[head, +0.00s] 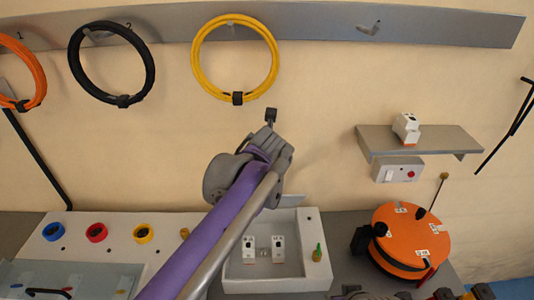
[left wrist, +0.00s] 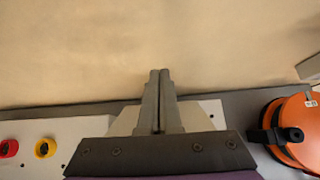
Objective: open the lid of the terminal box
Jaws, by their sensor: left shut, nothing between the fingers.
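The terminal box is a white open-topped box (head: 308,272) on the bench in the head view. Two white breaker-like modules (head: 278,248) and a small green-topped item (head: 317,252) show in it. A grey panel (head: 292,201) rises at its back edge; it looks like the lid standing up, partly hidden by my arm. My left gripper (head: 271,115) is shut and empty, above and behind the box, in front of the wall. In the left wrist view its fingers (left wrist: 160,73) are together, with a pale panel (left wrist: 203,114) behind them. Dark parts at the bottom right edge may be my right arm.
An orange reel (head: 410,235) stands right of the box. A grey shelf (head: 440,138) with a white module is on the wall, a switch box (head: 398,170) below it. Coloured rings (head: 97,232) lie left. A yellow coil (head: 198,65) hangs above; the wall between is bare.

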